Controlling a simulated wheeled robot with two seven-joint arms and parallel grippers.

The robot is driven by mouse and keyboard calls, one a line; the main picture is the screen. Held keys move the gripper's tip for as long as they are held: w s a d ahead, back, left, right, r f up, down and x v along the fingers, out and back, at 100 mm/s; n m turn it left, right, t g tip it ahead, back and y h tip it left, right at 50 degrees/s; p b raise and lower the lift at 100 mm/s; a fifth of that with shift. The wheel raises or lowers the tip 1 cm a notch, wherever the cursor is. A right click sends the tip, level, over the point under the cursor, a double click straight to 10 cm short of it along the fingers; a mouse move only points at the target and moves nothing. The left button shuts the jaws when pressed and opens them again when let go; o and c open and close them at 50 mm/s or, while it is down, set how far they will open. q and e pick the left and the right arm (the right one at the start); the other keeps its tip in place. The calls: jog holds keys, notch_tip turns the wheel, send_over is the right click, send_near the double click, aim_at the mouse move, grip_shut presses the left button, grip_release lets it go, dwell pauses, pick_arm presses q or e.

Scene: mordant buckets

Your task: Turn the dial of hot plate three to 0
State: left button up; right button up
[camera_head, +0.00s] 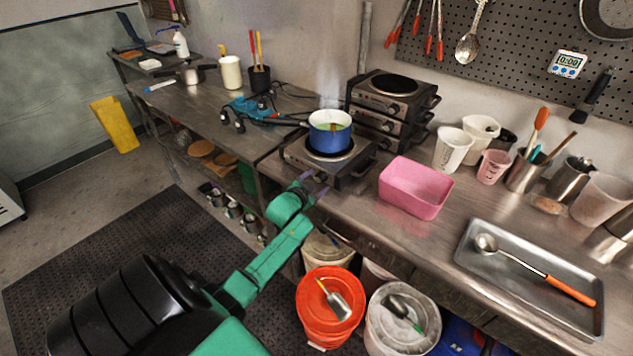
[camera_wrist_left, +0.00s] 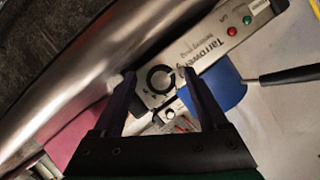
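A hot plate (camera_head: 352,178) stands alone at the counter's left front, with a blue pot (camera_head: 330,141) on it. No number shows on it, so I cannot tell whether it is hot plate three. In the left wrist view its front panel (camera_wrist_left: 205,42) shows lettering and green and red lights. A round black dial (camera_wrist_left: 152,78) with a light centre is on the panel; its setting is unreadable. My left gripper (camera_head: 318,182) is at the panel. In the wrist view the open fingers (camera_wrist_left: 160,76) lie on either side of the dial, with gaps visible. My right gripper is out of view.
Stacked hot plates (camera_head: 390,105) stand behind. A pink tub (camera_head: 415,187) is close on the right, then cups and a metal tray (camera_head: 530,275). A blue tool (camera_head: 247,108) with a cable lies to the left. Orange (camera_head: 330,308) and white (camera_head: 402,322) buckets stand below the counter edge.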

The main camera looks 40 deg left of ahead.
pick_arm(q)
jog(key=v, duration=1.4)
jog(key=shift+s, duration=0.25)
jog(key=shift+r, duration=0.1)
jog(key=s+d+f+n+g+h+b, duration=0.15)
jog(key=s+f, duration=0.25)
jog(key=f, duration=0.7)
jog(key=s+d+f+g, duration=0.3)
jog(key=s+f, duration=0.1)
jog(key=f, duration=0.6)
jog(key=s+d+f+g+h+b, duration=0.15)
jog(key=s+f, duration=0.25)
jog(key=f, duration=0.7)
jog(key=s+d+f+g, duration=0.3)
jog(key=s+f, duration=0.4)
jog(key=s, duration=0.3)
jog(key=s+d+f+g, duration=0.3)
jog(key=s+d+f, duration=0.2)
jog(key=s, duration=0.5)
notch_tip(320, 180, down, 2)
jog(key=shift+s+d+f+g, duration=0.1)
jog(key=shift+s+d+g, duration=0.1)
jog(key=shift+d+g, duration=0.2)
